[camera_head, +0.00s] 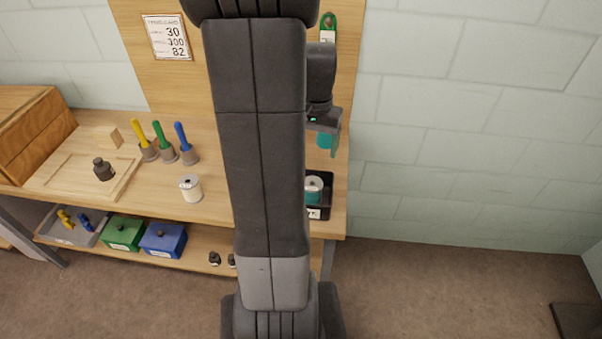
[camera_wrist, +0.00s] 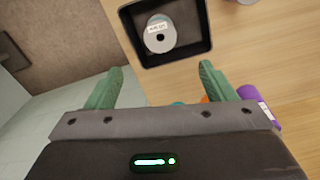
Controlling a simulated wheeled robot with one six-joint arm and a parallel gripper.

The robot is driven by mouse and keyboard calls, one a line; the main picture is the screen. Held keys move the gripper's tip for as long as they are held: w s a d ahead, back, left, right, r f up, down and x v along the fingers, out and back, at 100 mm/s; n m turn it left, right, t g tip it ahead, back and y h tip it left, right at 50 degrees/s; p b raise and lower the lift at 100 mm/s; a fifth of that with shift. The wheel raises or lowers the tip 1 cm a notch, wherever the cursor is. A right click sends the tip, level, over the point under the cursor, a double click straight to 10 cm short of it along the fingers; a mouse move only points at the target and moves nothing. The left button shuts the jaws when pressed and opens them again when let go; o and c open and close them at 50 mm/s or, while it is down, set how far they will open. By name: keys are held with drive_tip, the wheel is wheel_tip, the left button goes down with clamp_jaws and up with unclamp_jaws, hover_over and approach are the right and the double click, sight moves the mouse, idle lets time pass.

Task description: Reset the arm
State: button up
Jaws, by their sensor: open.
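My gripper (camera_wrist: 160,88) shows in the wrist view with its two green fingers spread wide apart and nothing between them. In the head view my gripper (camera_head: 331,147) is partly hidden by my own arm, which crosses the middle of the picture. It is above the right end of the wooden bench (camera_head: 215,212). A black tray (camera_wrist: 207,48) with a white-topped spool (camera_wrist: 160,37) in it is ahead of the fingers in the wrist view. The spool (camera_head: 313,187) also shows in the head view, below my gripper and apart from it.
Yellow, green and blue-handled tools (camera_head: 161,128) stand on the bench. A white spool (camera_head: 190,187) stands in front of them. A dark weight (camera_head: 103,169) sits on a wooden board at left. Green (camera_head: 123,232) and blue (camera_head: 163,239) boxes are on the lower shelf. Floor at right is largely clear.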

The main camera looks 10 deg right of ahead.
wheel_tip(320, 180, down, 13)
drive_tip(key=shift+f, duration=0.2)
drive_tip(key=shift+w+r+p, duration=0.1)
drive_tip(key=shift+r+p, duration=0.5)
drive_tip(key=shift+p, duration=0.15)
drive_tip(key=shift+r, duration=0.45)
drive_tip(key=shift+f, duration=0.1)
